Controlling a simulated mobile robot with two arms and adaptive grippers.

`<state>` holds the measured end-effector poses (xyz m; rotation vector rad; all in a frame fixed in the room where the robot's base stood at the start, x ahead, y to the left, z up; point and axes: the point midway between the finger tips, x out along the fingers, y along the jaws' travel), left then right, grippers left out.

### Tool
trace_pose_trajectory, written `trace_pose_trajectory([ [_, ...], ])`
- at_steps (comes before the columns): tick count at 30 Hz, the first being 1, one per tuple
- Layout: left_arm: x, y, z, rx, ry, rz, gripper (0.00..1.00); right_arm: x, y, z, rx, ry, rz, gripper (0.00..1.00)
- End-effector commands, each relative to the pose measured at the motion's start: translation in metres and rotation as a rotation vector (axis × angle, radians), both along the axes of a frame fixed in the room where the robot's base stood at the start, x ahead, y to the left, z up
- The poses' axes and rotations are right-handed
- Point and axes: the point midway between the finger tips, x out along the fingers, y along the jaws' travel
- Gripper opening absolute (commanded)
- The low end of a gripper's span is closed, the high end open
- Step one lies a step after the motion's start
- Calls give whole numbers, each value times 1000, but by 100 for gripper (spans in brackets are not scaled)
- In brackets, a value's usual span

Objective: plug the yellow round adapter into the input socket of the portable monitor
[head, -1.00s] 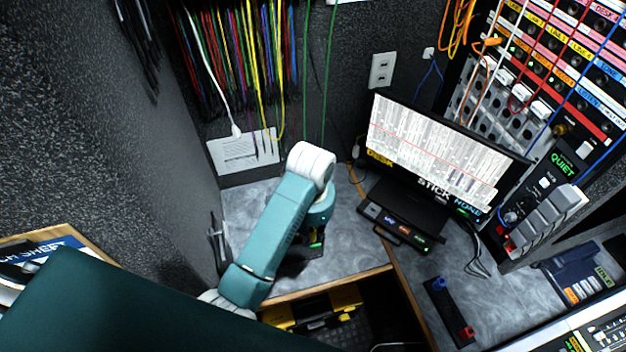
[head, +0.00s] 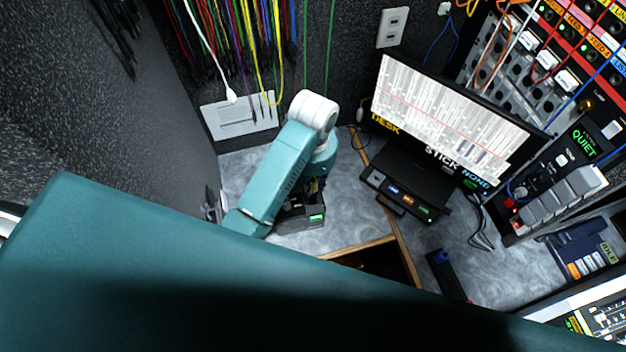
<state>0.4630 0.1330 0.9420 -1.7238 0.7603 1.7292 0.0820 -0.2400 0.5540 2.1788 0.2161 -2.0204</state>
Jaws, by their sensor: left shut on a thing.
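My left gripper (head: 315,187) points down at the back left of the grey desk, mostly hidden behind my teal arm and its white joint. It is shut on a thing. A small yellow patch shows there, which looks like the yellow round adapter, but its shape is hidden. Just below it, a small black box with a lit green display (head: 317,217) stands on the desk; it may be the portable monitor. Its socket is not visible, and I cannot tell whether adapter and box touch. My right gripper is not in view.
A large screen (head: 445,115) stands to the right, with a black unit with lit buttons (head: 405,195) before it. A rack of cables and modules (head: 560,60) fills the right. A white wall panel (head: 238,117) is behind. My own teal body part covers the foreground.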

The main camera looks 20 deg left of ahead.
Motion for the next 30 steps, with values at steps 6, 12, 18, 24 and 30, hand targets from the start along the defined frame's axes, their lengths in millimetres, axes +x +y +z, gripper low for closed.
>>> trace_pose_trajectory([
  [6, -1, 0, -24, 0, 3, 0, 0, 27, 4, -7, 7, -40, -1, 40],
  [12, -1, 0, -38, 0, 1, 0, 0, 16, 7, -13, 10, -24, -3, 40],
  [18, -1, 0, -44, -1, 1, 0, 0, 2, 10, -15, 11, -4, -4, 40],
  [24, 0, 0, -45, -1, 1, 0, 0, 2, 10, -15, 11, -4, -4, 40],
  [30, 0, 0, -44, 0, 0, 1, 0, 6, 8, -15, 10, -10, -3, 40],
])
